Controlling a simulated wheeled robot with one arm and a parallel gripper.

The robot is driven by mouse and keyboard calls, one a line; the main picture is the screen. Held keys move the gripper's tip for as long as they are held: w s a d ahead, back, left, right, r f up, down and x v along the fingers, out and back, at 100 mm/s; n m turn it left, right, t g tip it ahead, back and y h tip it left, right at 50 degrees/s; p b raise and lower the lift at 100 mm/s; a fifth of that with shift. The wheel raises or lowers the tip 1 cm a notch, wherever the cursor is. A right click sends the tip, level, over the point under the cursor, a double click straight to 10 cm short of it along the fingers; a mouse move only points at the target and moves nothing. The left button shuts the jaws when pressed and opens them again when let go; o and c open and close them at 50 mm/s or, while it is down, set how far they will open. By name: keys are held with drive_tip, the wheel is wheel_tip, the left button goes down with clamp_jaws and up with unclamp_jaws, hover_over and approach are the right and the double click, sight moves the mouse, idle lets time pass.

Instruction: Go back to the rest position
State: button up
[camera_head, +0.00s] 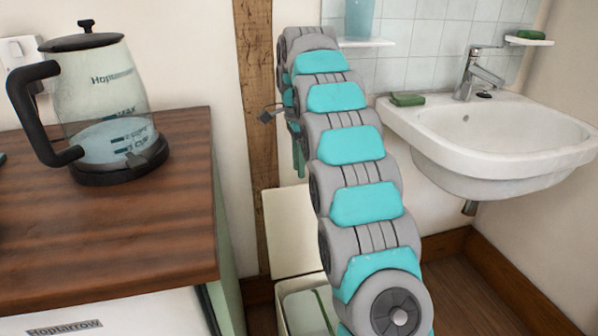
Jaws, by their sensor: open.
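My arm, grey with turquoise covers, rises through the middle of the picture and reaches toward the wall. My gripper (274,112) is at the far end of the arm, left of it, in front of the wooden post. It is small in view and partly hidden by the arm links. The part that shows is a dark tip on a grey piece, with nothing seen held in it. The gripper is open.
A glass kettle (104,92) stands on the wooden counter (130,222) at left. A white sink (490,125) with a tap (478,74) and green soap (407,99) is at right. An open-lidded bin (291,232) stands below my arm. A cup (359,18) stands on a shelf.

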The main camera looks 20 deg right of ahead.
idle(0.4)
drive_tip(key=s+a+n, duration=0.3)
drive_tip(key=s+n, duration=0.6)
drive_tip(key=s, duration=1.3)
drive_tip(key=s+f+n, duration=0.4)
drive_tip(key=s, duration=0.7)
drive_tip(key=s+a+f+n+g, duration=0.1)
drive_tip(key=s+f+n, duration=0.4)
drive_tip(key=s, duration=0.7)
drive_tip(key=shift+s+a, duration=0.15)
drive_tip(key=shift+s, duration=0.15)
